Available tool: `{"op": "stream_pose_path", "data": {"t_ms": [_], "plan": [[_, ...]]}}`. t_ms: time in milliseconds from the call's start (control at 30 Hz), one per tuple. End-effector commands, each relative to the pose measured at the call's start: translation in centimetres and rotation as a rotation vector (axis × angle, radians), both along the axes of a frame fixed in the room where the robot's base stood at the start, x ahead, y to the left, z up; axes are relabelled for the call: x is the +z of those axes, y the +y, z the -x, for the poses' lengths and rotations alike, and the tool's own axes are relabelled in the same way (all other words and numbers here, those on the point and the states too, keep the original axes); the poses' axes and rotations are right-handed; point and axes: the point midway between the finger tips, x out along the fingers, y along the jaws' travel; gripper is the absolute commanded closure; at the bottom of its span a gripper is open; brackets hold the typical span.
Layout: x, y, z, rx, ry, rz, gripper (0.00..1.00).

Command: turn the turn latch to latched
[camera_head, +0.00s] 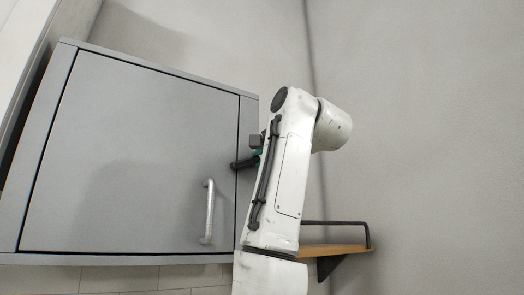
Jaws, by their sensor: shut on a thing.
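The turn latch (243,163) shows as a short dark bar at the right edge of the grey cabinet door (135,150). Its left end reaches over the seam between the door and the right side of the frame. My gripper (257,156) is at the latch's right end and shut on it. My white arm comes up from below and hides most of the gripper and the rest of the latch. The door looks closed, flush with its frame.
A metal bar handle (208,212) stands out from the door's lower right, left of my arm. A wooden shelf (335,249) with a black rail is on the wall at the lower right. The grey wall (430,120) on the right is bare.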

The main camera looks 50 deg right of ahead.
Motion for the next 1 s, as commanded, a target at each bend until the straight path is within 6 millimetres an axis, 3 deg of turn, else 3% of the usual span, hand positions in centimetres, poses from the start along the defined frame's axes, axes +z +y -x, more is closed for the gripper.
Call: {"op": "stream_pose_path", "data": {"t_ms": [500,1000], "plan": [[-0.6,-0.2,0.1,-0.002,-0.093,-0.324,1.0],[-0.9,-0.3,0.1,-0.005,-0.108,-0.383,1.0]]}}
